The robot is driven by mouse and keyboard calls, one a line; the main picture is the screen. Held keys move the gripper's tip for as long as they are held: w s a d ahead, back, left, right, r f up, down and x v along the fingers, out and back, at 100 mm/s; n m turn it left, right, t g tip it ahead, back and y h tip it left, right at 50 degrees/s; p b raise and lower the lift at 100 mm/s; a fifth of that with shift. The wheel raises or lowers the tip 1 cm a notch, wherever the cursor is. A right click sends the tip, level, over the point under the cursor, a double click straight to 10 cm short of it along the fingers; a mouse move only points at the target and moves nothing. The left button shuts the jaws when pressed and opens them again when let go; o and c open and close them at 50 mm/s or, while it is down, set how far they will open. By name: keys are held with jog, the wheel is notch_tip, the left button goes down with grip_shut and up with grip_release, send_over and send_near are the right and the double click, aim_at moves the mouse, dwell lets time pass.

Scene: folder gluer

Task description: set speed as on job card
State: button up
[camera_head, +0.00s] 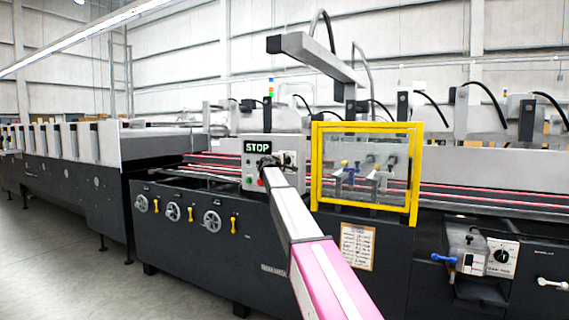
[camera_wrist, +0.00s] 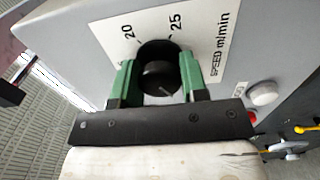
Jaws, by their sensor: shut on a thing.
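The dark speed knob (camera_wrist: 158,72) is on a grey control box, in the middle of the wrist view. My gripper (camera_wrist: 158,84) has its green fingers on both sides of the knob and is shut on it. A white label (camera_wrist: 205,40) reads "SPEED m/min", with 20 and 25 showing; other numbers are hidden. A small pale mark shows on the knob's face, but I cannot tell what it points to. In the head view the control box (camera_head: 249,172) has a display (camera_head: 257,146) reading STOP. The job card (camera_head: 357,246) hangs on the dark machine front; its text is too small to read.
A yellow-framed clear guard (camera_head: 416,185) stands right of the box. Handwheels (camera_head: 212,221) and yellow handles line the front panel below. A pale round button (camera_wrist: 263,93) sits beside the label. Another dial box (camera_head: 502,256) is at the far right. Floor at the left is clear.

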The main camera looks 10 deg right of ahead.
jog(key=shift+m, duration=0.3)
jog(key=m, duration=0.5)
jog(key=shift+m, duration=0.4)
jog(key=m, duration=0.5)
jog(key=o, duration=0.9)
jog(key=shift+o, duration=0.2)
jog(key=v, duration=1.1)
